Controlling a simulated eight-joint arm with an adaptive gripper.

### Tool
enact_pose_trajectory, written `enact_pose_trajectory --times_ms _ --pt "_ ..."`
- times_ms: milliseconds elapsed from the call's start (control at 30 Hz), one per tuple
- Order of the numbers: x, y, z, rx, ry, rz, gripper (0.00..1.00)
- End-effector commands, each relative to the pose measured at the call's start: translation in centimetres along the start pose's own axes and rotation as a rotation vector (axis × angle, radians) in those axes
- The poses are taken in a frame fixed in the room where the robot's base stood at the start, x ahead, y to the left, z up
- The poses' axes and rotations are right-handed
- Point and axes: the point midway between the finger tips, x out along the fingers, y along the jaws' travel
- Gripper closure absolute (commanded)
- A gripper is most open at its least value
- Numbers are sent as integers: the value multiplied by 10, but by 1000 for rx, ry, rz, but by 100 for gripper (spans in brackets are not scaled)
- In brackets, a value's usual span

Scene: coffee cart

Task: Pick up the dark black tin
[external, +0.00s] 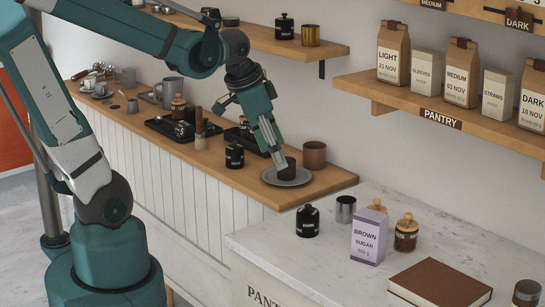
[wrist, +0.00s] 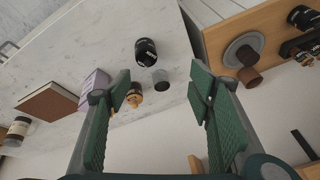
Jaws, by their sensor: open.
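A black tin (external: 307,220) with a pale label stands upright on the near-left part of the marble counter. The same tin shows in the wrist view (wrist: 146,49), beyond the fingers; its lettering is too small to read surely. A similar black tin (external: 234,155) stands on the wooden counter, and another (external: 284,27) is on the upper shelf. My gripper (external: 276,153) is open and empty. The fingers (wrist: 161,88) are wide apart in the wrist view.
A metal cup (external: 345,208), wooden-lidded jars (external: 406,234), a purple brown-sugar box (external: 369,236) and a brown book (external: 440,283) share the marble counter (external: 270,243). A grey plate (external: 268,178) with a dark cup (external: 287,170) and a brown cup (external: 314,154) are on the wooden counter.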

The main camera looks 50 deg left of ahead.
Motion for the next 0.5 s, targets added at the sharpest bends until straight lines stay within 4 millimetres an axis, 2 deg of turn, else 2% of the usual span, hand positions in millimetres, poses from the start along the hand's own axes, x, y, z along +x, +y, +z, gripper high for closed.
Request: enact_pose_trajectory --times_ms 500 --pt "39 3 -25 315 -111 84 48"
